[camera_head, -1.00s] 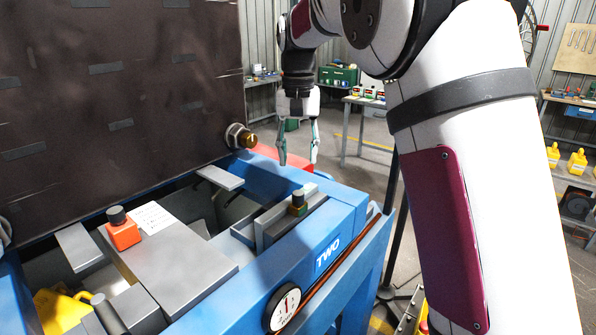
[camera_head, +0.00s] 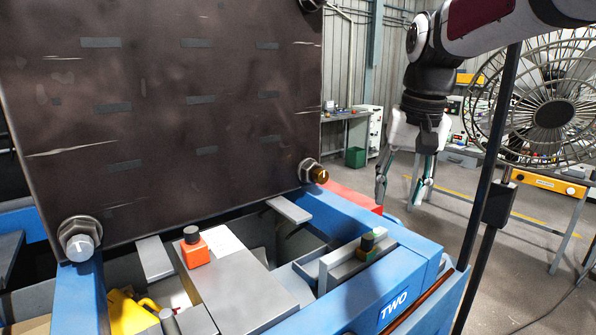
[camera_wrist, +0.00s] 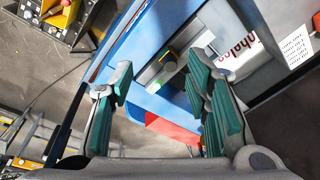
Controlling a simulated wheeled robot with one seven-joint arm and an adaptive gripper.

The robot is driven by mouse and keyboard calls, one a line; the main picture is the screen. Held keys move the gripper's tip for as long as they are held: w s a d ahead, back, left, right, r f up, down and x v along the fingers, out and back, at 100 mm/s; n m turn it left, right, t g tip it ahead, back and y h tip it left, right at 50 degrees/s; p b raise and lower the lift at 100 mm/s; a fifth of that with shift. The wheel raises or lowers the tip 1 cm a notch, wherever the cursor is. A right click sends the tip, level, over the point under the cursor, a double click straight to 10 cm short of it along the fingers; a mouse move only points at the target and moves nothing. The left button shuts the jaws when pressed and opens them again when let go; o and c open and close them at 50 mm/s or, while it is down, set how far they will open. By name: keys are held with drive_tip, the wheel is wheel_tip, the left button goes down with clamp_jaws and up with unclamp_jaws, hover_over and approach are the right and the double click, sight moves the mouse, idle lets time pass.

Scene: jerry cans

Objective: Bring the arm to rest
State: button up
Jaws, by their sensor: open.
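My gripper (camera_head: 405,190) hangs from my arm at the right in the head view, fingers pointing down and spread apart. It is open and holds nothing. It is in the air past the right end of the blue machine (camera_head: 345,290), near a red block (camera_head: 350,195). In the wrist view my gripper (camera_wrist: 160,105) shows its green-padded fingers wide apart, with the blue machine (camera_wrist: 160,30) and the red part (camera_wrist: 165,128) beyond them.
A dark panel (camera_head: 170,120) stands upright on the machine. An orange block with a black knob (camera_head: 193,250) and a yellow jerry can (camera_head: 128,312) sit in it. A large fan (camera_head: 550,112) and a black pole (camera_head: 490,190) stand at the right. Floor shows between.

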drive_tip(key=s+f+n+t, duration=0.1)
drive_tip(key=s+f+t, duration=0.1)
drive_tip(key=s, duration=0.8)
drive_tip(key=s+f+n+t, duration=0.1)
drive_tip(key=s+f, duration=0.3)
drive_tip(key=s, duration=0.7)
drive_tip(key=shift+d+f+n+t+h+b, duration=0.15)
drive_tip(key=shift+f+n+t+h+b, duration=0.2)
drive_tip(key=shift+t+b, duration=0.1)
